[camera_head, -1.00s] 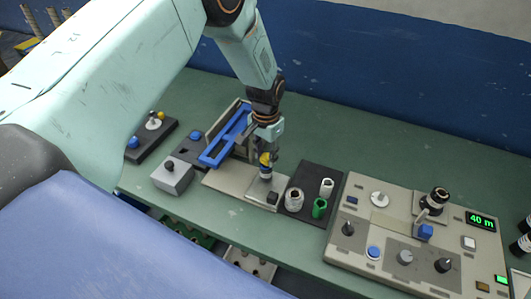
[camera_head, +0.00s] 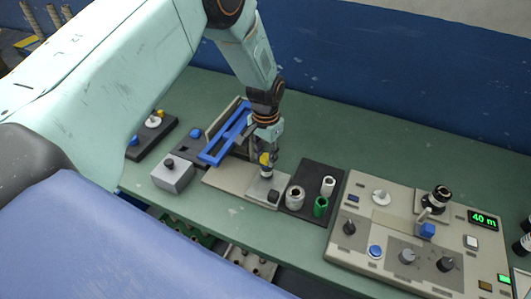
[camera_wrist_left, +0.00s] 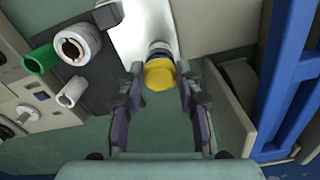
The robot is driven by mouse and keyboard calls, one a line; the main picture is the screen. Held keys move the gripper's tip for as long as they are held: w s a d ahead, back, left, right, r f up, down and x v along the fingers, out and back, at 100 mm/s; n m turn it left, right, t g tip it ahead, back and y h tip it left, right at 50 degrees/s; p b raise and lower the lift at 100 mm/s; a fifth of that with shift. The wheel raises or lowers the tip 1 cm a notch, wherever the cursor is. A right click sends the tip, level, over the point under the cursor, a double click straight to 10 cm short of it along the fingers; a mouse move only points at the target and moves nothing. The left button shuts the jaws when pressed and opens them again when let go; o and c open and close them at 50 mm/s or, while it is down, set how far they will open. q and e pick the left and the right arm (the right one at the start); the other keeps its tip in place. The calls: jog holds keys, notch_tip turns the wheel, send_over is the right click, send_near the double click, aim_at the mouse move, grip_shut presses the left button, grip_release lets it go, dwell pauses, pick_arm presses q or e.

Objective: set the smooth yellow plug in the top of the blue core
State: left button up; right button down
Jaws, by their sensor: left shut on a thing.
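The yellow plug (camera_head: 264,158) is between the fingertips of my left gripper (camera_head: 267,154), which is shut on it. In the left wrist view the plug (camera_wrist_left: 160,75) shows between the two fingers (camera_wrist_left: 160,84). A blue band, the part of the blue core (camera_wrist_left: 158,47) that shows, lies directly behind the plug, with a pale cylindrical piece beyond it. The plug is in line with the core's top, but I cannot tell how deep it sits. The core stands on a pale plate (camera_head: 229,181). My right gripper is not in view.
A dark tray (camera_head: 318,170) right of the plate holds a grey ring-shaped piece (camera_head: 295,196), a white cylinder (camera_head: 328,186) and a green one (camera_head: 320,206). A blue frame (camera_head: 226,139) stands close left of the gripper. A control panel (camera_head: 350,260) lies further right.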

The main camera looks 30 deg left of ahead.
pick_arm(q)
jog(key=shift+d, duration=0.1)
dwell(0.3)
jog(key=shift+w+f, duration=0.1)
jog(key=shift+f, duration=0.15)
jog(key=o, duration=1.3)
jog(key=shift+r, duration=0.1)
jog(key=shift+r+p, duration=3)
jog(key=shift+r, duration=1)
